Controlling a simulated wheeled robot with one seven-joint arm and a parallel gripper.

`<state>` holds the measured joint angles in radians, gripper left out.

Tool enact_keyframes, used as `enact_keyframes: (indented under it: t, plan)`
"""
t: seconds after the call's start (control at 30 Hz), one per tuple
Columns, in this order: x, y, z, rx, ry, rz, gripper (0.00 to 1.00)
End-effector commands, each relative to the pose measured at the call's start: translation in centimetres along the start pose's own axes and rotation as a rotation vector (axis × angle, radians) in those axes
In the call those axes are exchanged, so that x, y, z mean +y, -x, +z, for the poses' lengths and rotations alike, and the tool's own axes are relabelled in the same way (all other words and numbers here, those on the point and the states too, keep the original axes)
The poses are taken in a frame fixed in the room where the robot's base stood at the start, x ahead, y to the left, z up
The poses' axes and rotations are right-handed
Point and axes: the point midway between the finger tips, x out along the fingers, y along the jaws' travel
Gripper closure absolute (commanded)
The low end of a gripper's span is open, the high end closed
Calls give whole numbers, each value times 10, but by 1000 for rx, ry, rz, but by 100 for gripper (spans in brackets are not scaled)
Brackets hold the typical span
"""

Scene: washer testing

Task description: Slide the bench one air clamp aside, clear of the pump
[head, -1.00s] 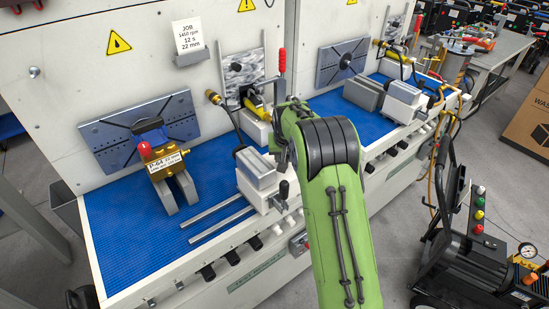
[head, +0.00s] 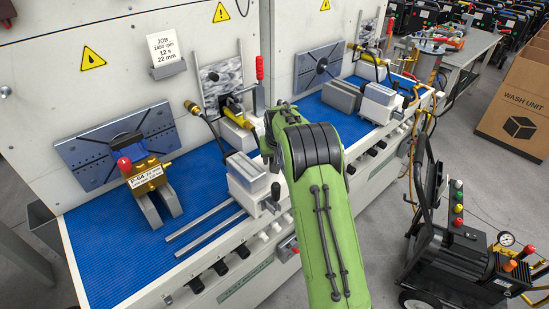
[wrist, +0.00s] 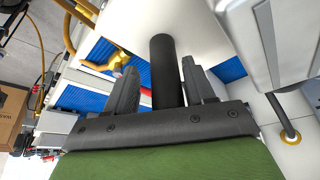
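The bench one air clamp (head: 246,172) is a pale grey-white block with a black knob (head: 276,190) on its front right side. It sits at the right end of two metal rails. The brass pump (head: 146,178), tagged P-64, stands to its left near the slotted plate, with a clear gap between them.
Bare rails (head: 205,232) run left of the clamp over the blue mat (head: 110,255). A hose with a brass end (head: 192,107) rises behind the clamp. Bench two has a similar clamp (head: 382,102). A black wheeled cart (head: 445,245) stands on the floor at right.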

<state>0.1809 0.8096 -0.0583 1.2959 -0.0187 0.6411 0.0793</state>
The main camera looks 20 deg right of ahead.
Motion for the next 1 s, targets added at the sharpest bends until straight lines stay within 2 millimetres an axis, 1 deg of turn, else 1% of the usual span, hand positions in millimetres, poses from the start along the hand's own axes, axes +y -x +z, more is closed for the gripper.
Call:
enact_keyframes:
  t: [0.13,0.23,0.37,0.4,0.6,0.7,0.83,1.0]
  plan:
    - [-1,2,0,-1,2,-2,46]
    - [-2,15,0,1,2,-3,46]
    - [-1,50,-1,4,2,-3,46]
    - [-1,61,-1,4,1,-3,46]
    - [0,117,-1,3,0,-2,46]
    - [0,139,-1,3,0,-1,46]
    - [0,154,0,0,0,-1,46]
    - [0,158,0,-2,0,-1,46]
